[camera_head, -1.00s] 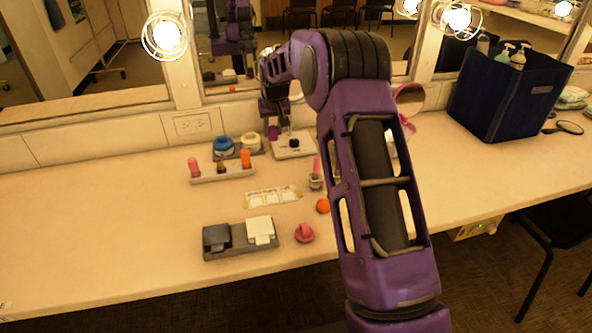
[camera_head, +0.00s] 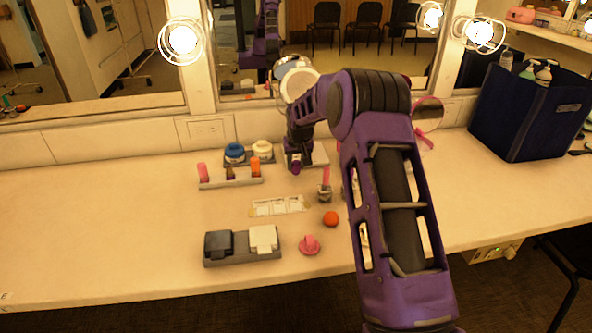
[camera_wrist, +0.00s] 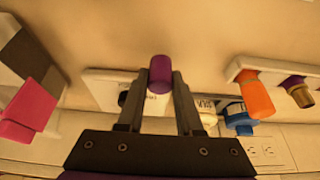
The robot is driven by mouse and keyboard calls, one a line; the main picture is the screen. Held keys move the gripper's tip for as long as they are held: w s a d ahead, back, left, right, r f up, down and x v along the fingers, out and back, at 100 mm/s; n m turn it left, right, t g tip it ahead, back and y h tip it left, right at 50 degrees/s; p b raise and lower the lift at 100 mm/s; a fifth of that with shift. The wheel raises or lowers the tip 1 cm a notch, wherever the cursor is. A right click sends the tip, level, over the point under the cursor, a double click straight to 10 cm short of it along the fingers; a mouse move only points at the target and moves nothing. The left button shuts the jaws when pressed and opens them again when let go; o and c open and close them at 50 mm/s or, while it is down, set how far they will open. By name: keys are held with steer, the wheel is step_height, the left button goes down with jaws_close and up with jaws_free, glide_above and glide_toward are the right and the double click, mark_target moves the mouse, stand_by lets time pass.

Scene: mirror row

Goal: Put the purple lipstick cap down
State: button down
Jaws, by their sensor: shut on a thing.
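The purple lipstick cap (camera_wrist: 160,72) is between the fingertips of my gripper (camera_wrist: 157,84) in the wrist view. The gripper is shut on it. In the head view my gripper (camera_head: 296,158) points down at the back of the counter, with the cap (camera_head: 295,169) below it. They are in front of the pale plate (camera_head: 319,156); the gap between the cap and the counter cannot be told. To the left, a pale rack (camera_head: 232,182) holds a pink piece (camera_head: 202,172), a small purple and gold lipstick (camera_wrist: 297,91) and an orange piece (camera_head: 255,165).
A white strip (camera_head: 278,206), an orange ball (camera_head: 330,218), a pink round item (camera_head: 309,244) and a grey tray (camera_head: 246,258) are nearer the front. Blue (camera_head: 234,153) and cream (camera_head: 262,150) jars stand behind the rack. A navy bin (camera_head: 525,112) is right. The counter's left is bare.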

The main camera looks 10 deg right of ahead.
steer(key=shift+f, duration=0.9)
steer(key=shift+f, duration=0.1)
steer(key=shift+f, duration=0.15)
steer(key=c, duration=0.6)
jaws_free()
steer(key=shift+o, duration=0.2)
steer(key=shift+r, duration=0.5)
steer(key=p+v, duration=0.1)
steer(key=v, duration=1)
steer(key=shift+s+r, duration=0.2)
steer(key=shift+s, duration=0.05)
